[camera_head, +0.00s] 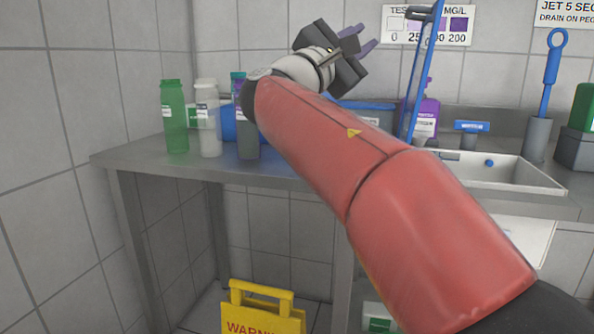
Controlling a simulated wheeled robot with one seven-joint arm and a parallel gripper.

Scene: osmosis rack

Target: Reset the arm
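My gripper (367,39) is at the end of my red arm, raised above the steel counter (125,158) in front of the tiled back wall. Its two purple-grey fingertips point to the right and stand apart, with nothing seen between them. My arm reaches from the lower right up to the upper middle of the picture and hides part of the counter.
A green bottle (175,120), a white bottle (208,125) and a grey bottle (248,140) stand on the counter's left. A yellow warning sign (262,310) stands below.

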